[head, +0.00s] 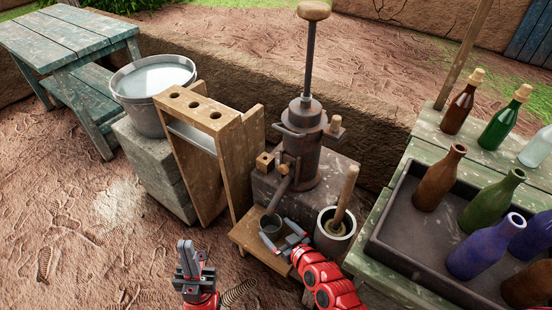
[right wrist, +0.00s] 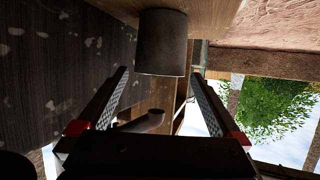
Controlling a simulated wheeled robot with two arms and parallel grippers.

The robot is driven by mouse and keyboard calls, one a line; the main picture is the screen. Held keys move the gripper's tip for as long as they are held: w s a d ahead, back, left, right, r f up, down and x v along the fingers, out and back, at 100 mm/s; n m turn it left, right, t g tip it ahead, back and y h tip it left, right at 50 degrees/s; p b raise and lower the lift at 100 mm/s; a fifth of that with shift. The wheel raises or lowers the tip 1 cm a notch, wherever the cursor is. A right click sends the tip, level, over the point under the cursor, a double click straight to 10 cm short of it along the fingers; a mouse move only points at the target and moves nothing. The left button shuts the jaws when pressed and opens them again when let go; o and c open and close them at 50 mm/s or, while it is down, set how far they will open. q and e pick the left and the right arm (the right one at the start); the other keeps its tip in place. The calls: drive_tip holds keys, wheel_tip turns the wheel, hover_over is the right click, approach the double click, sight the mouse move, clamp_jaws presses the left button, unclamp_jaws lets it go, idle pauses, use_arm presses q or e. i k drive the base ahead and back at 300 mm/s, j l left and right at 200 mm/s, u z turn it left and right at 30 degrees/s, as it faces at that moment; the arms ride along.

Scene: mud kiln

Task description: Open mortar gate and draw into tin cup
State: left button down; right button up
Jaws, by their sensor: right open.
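A dark tin cup (head: 271,224) stands on a low wooden board (head: 246,236) below the spout of a dark metal pump (head: 303,150). The slanting spout (head: 277,196) ends just above the cup and has a wooden knob (head: 283,169) at its upper part. My right gripper (head: 276,230) is open at the cup, with a finger on either side. In the right wrist view, which looks upside down, the cup (right wrist: 161,45) sits between the spread fingertips, and the spout (right wrist: 142,122) shows beyond. Contact is not clear. My left gripper (head: 190,257) is low and away from the pump; its opening is unclear.
A pot (head: 323,240) with a pestle (head: 346,193) stands close right of the cup. A wooden rack (head: 190,150) and a bucket (head: 128,100) of pale liquid are left. A bottle tray (head: 400,262) lies at right. The ground at lower left is clear.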

sight(288, 167)
drive_tip(key=k, duration=1)
